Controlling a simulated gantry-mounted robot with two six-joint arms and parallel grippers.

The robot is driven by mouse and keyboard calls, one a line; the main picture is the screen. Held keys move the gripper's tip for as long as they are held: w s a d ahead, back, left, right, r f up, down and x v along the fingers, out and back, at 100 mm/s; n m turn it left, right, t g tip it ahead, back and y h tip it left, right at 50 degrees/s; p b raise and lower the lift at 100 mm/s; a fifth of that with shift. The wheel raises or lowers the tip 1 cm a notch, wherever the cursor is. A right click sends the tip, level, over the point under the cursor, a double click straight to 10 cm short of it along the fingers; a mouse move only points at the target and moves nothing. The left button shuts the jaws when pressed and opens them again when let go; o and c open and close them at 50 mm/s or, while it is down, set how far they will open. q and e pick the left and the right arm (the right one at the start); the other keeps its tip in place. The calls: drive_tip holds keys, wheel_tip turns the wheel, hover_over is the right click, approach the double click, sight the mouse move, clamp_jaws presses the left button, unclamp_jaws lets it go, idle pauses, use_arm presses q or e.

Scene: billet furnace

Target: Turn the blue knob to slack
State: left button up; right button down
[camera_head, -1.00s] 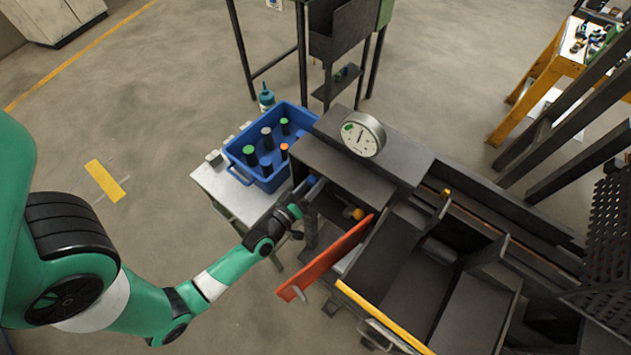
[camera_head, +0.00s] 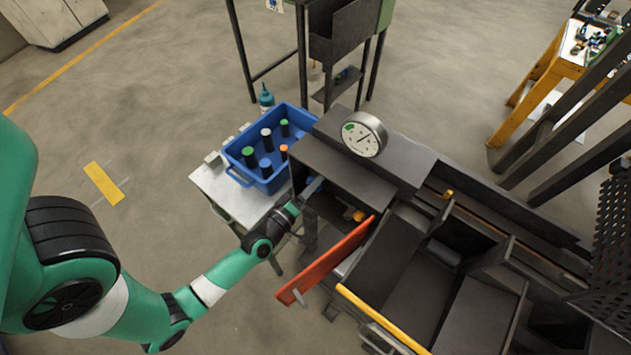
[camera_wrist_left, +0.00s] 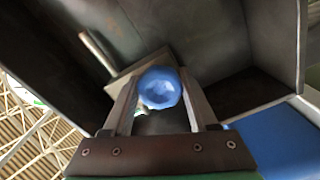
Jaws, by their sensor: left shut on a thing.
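The blue knob (camera_wrist_left: 160,88) sits between the two fingers of my left gripper (camera_wrist_left: 160,95) in the left wrist view, with a finger close against each side. The gripper is shut on it. In the head view my left gripper (camera_head: 313,187) reaches into the open front of the dark furnace housing (camera_head: 345,168), and the knob is mostly hidden there. A round white gauge (camera_head: 362,136) with a green patch and dark needle stands on top of the housing. My right gripper is not in view.
An orange knob (camera_head: 358,215) is inside the housing, right of my gripper. A red door panel (camera_head: 325,265) stands open in front. A blue bin (camera_head: 233,159) with several capped cylinders sits on a white table (camera_head: 215,190) at the left.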

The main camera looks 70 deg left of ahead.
use_arm(q)
drive_tip(key=o, duration=1.4)
drive_tip(key=p+v, duration=0.1)
drive_tip(key=v, duration=1)
drive_tip(key=shift+s+d, duration=0.2)
drive_tip(key=shift+s, duration=0.05)
